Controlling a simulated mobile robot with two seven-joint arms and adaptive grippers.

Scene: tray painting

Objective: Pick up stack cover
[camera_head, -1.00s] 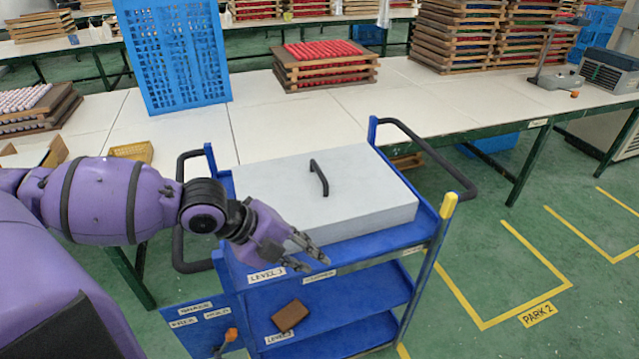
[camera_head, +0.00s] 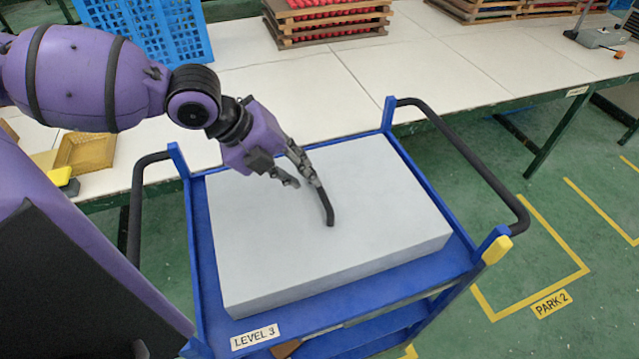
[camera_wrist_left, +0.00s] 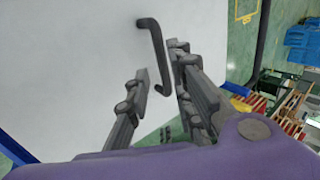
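The stack cover (camera_head: 300,255) is a large pale grey slab lying flat on the top level of the blue cart. A black bar handle (camera_head: 327,207) stands on its top, and the handle also shows in the left wrist view (camera_wrist_left: 157,45). My left gripper (camera_head: 306,183) is open above the cover, its fingertips close to the handle's far end. In the left wrist view the fingers (camera_wrist_left: 160,62) are spread, with the handle just beyond and between the tips. I cannot tell whether a finger touches it. My right gripper is in neither view.
The blue cart (camera_head: 202,240) has black side handles (camera_head: 470,160) and a yellow-capped corner post (camera_head: 497,250). A white worktable (camera_head: 430,60) behind it carries a stack of wooden trays (camera_head: 330,22), a blue crate (camera_head: 150,35) and a yellow basket (camera_head: 85,152).

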